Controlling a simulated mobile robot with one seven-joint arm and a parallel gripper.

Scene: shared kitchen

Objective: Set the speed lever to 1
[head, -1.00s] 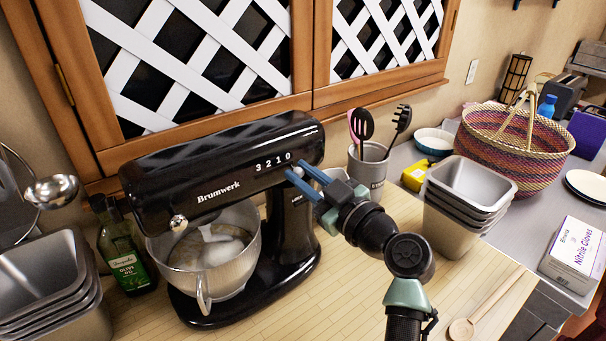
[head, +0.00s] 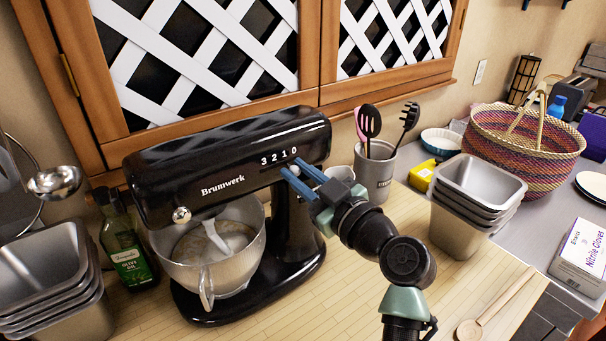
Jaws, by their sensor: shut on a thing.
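The black Brumwerk stand mixer (head: 230,165) stands on the wooden counter. White speed numbers 3 2 1 0 (head: 279,157) run left to right on the side of its head. My gripper (head: 290,170) has its blue fingers at the mixer's side, just below the numbers 1 and 0. It is shut on the speed lever, which the fingers mostly hide, so its exact setting is hard to read. The metal bowl (head: 188,275) sits under the head with a pale beater (head: 215,237) and pale contents inside.
An olive oil bottle (head: 128,250) and stacked metal pans (head: 45,280) are left of the mixer. A grey utensil crock (head: 374,175), metal containers (head: 465,205) and a woven basket (head: 525,150) are to the right. A wooden spoon (head: 495,305) lies at front right.

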